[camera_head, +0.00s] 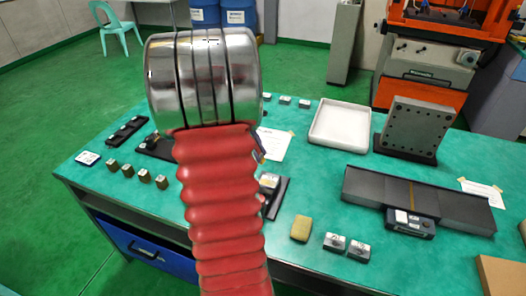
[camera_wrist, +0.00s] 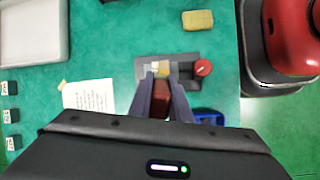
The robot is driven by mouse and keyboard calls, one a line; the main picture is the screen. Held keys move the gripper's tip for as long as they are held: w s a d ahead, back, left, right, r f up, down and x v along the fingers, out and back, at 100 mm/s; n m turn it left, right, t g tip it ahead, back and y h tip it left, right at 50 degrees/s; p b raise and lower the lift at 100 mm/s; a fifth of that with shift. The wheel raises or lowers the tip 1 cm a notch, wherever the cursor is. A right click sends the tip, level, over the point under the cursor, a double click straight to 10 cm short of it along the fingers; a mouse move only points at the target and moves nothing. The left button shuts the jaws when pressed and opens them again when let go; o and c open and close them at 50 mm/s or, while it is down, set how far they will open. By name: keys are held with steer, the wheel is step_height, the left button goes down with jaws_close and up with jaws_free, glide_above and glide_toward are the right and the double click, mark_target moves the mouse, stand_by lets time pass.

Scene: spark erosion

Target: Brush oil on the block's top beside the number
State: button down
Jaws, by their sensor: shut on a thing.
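My gripper (camera_wrist: 162,78) shows in the wrist view with its two dark fingers pointing toward a dark stand (camera_wrist: 187,84). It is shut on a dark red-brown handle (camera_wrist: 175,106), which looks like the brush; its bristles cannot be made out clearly. A pale grey block (camera_wrist: 153,67) sits on the stand just past the fingertips, partly hidden. Whether the brush touches it cannot be told. A red round knob (camera_wrist: 203,67) is at the stand's right end. In the head view the block (camera_head: 268,181) shows beside my red arm, which hides the gripper; its number is unreadable.
A white tray (camera_head: 340,127), a drilled plate (camera_head: 414,130) and a long dark device (camera_head: 420,200) fill the right. Several brass blocks (camera_head: 144,175) stand left. A blue object (camera_wrist: 206,116) is near the gripper.

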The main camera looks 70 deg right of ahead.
steer(key=shift+s+d+r, duration=0.1)
steer(key=shift+s+d, duration=0.05)
steer(key=shift+s, duration=0.95)
